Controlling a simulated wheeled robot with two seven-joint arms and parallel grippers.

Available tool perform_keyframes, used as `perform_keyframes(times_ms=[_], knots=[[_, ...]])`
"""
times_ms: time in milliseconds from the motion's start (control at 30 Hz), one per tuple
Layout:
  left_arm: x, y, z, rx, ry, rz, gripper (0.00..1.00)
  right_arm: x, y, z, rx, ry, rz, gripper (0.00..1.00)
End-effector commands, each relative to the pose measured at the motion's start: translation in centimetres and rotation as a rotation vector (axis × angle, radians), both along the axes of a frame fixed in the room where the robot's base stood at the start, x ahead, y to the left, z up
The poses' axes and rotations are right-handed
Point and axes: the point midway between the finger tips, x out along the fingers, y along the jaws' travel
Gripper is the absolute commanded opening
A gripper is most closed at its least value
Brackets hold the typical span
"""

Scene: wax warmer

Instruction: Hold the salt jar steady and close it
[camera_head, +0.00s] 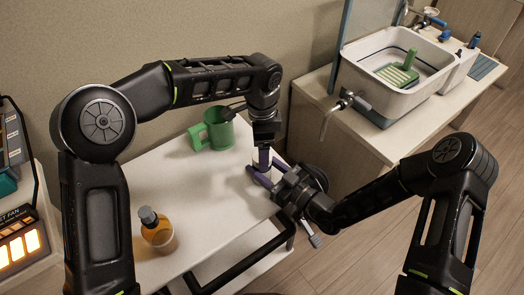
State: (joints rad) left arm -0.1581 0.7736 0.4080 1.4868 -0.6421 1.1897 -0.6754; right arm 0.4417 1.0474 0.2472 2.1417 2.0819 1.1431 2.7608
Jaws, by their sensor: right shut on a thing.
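The salt jar (263,157) is a small pale, purplish thing near the right edge of the white table. It looks upright and is mostly hidden by my grippers. My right gripper (265,173) reaches in from the right with purple fingers and is shut on the jar low down, one finger on each side. My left gripper (264,136) points straight down directly above the jar, at its top. Its fingertips are too dark and small to tell whether they are shut. The lid cannot be made out apart from the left gripper.
A green mug (213,132) stands behind and left of the jar. An amber bottle with a dark cap (157,229) stands at the front left. A counter with a white sink (380,75) is at the right. The middle of the table (200,190) is clear.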

Motion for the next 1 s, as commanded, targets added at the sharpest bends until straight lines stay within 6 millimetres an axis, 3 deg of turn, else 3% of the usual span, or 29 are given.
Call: perform_keyframes(times_ms=[500, 700, 967, 1000], knots=[[0.0, -0.1, 9.3, 0.002, -0.004, -0.002, 0.75, 0.0, 0.0, 0.0, -0.001, 0.001, 0.000, 0.00], [0.0, 0.0, 10.7, 0.000, -0.001, -0.002, 0.75, 0.0, 0.0, 0.0, 0.000, 0.000, 0.000, 0.00], [0.0, 0.0, 10.8, 0.000, 0.000, -0.002, 0.75, 0.0, 0.0, 0.0, 0.000, 0.000, 0.000, 0.00], [0.0, 0.0, 10.8, 0.000, 0.000, -0.002, 0.75, 0.0, 0.0, 0.0, 0.000, 0.000, 0.000, 0.50]])
